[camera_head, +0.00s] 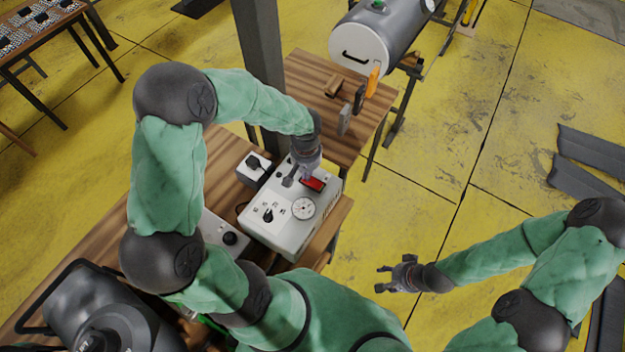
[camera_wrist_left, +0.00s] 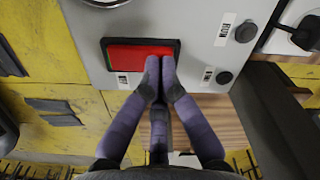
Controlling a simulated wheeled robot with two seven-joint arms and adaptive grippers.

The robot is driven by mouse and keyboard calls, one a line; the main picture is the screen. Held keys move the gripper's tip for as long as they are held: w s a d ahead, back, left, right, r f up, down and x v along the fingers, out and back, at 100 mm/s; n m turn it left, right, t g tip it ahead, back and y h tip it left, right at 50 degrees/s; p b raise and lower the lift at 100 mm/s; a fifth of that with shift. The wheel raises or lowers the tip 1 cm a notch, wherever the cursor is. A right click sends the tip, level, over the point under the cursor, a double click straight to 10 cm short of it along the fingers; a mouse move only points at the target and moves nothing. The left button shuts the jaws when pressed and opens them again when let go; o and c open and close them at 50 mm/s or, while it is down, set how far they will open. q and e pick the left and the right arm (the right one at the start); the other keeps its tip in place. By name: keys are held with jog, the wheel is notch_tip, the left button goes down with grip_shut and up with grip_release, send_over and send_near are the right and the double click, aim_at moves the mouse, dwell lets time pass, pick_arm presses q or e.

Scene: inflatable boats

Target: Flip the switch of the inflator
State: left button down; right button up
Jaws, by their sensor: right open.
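The inflator (camera_head: 262,222) is a white box with a dial, a round gauge and a red rocker switch (camera_head: 314,184) on its top. The switch also shows in the left wrist view (camera_wrist_left: 125,55), red in a black frame. My left gripper (camera_head: 300,178) is over the switch end of the inflator. In the left wrist view its fingertips (camera_wrist_left: 160,75) are together with nothing between them, overlapping the right part of the switch. I cannot tell whether they touch it. My right gripper (camera_head: 382,279) is open and empty, away from the inflator, over the yellow floor.
Another wooden table (camera_head: 312,75) with several tools and a grey tank (camera_head: 372,45) are behind. A dark post (camera_head: 262,70) rises close to my left arm.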

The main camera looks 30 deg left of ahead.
pick_arm(q)
jog(key=shift+d+f+b, duration=0.2)
jog(key=shift+f+b, duration=0.1)
jog(key=shift+f, duration=0.05)
jog(key=shift+r, duration=0.15)
jog(key=shift+r+p, duration=0.2)
jog(key=shift+p, duration=0.1)
jog(key=shift+a+r+p, duration=0.25)
jog(key=shift+r+p, duration=0.15)
jog(key=shift+r, duration=0.2)
jog(key=shift+r+p, duration=1.7)
jog(key=shift+r, duration=0.95)
jog(key=shift+d+f, duration=0.1)
